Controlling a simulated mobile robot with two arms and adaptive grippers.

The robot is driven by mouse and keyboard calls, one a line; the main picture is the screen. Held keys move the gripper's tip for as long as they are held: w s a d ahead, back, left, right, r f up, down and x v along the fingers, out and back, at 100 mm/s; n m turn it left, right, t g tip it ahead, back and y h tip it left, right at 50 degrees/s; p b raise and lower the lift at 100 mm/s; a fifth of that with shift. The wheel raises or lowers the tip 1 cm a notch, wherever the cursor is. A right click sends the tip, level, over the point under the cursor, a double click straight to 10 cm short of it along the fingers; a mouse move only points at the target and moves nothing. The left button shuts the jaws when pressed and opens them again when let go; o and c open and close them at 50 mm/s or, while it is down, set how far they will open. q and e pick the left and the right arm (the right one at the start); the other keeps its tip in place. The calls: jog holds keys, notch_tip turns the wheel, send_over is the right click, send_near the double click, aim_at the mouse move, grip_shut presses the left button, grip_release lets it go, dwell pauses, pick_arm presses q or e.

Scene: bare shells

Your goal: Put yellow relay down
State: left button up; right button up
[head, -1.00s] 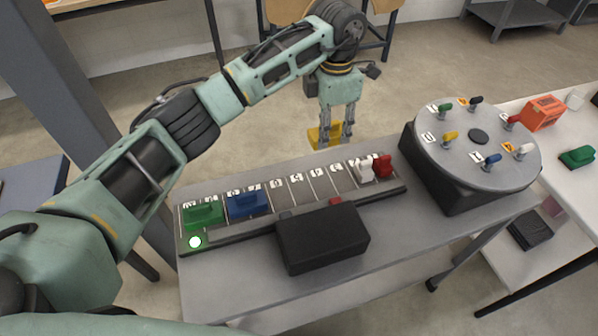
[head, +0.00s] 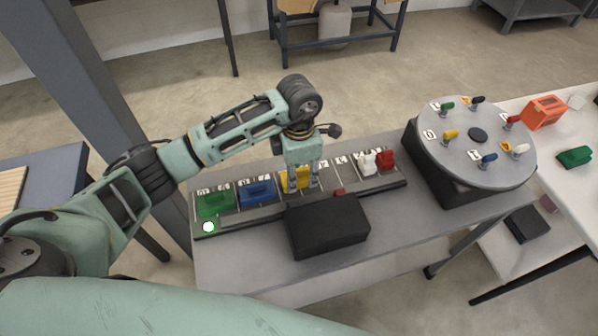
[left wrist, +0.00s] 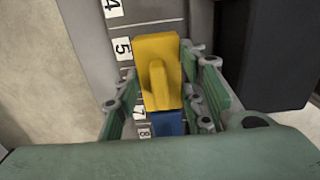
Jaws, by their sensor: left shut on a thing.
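The yellow relay (head: 297,180) is between the fingers of my left gripper (head: 303,186), over the numbered rail (head: 342,184) just right of the blue relay (head: 256,194). In the left wrist view the yellow relay (left wrist: 157,72) shows its raised grip, with my left gripper's fingers (left wrist: 160,100) on either side. The blue relay (left wrist: 169,122) lies just below it there, near labels 7 and 8. Labels 4 and 5 show above and beside the yellow relay. I cannot tell whether it touches the rail. My right gripper is not in view.
A green relay (head: 214,203) sits at the rail's left end; white (head: 370,161) and red (head: 386,160) ones sit at its right. A black box (head: 327,226) stands in front of the rail. A round dial with coloured levers (head: 475,165) stands to the right.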

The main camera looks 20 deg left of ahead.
pick_arm(q)
jog(key=shift+f, duration=0.85)
jog(key=o, duration=1)
jog(key=shift+c, duration=0.2)
jog(key=o, duration=0.4)
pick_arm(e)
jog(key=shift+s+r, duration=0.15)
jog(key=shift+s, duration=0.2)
pick_arm(q)
jog(key=shift+r, duration=0.15)
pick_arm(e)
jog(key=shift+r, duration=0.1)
